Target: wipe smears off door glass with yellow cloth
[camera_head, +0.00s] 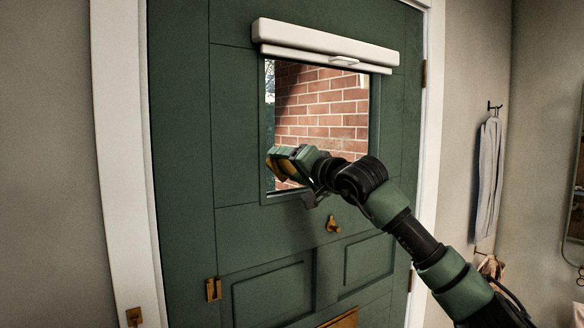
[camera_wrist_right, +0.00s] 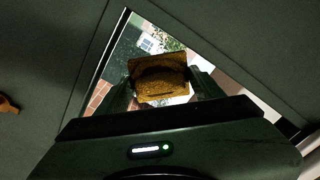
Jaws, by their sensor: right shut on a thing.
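The door glass (camera_head: 325,108) is a window in the upper part of a green door (camera_head: 182,150), with a brick wall seen through it. My right gripper (camera_head: 281,165) is at the lower left of the glass. It is shut on the yellow cloth (camera_head: 279,170). In the right wrist view the cloth (camera_wrist_right: 158,78) is a folded, brownish-yellow pad between the fingers (camera_wrist_right: 160,85), in front of the glass (camera_wrist_right: 130,50). I cannot tell whether the cloth touches the pane. No smears can be made out on the visible glass. My left gripper is not in view.
A white blind (camera_head: 325,44) is rolled up above the glass. A brass knocker (camera_head: 333,224) sits below it, and a brass latch (camera_head: 213,289) is at the door's left edge. A grey cloth (camera_head: 488,180) hangs on a hook on the right wall.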

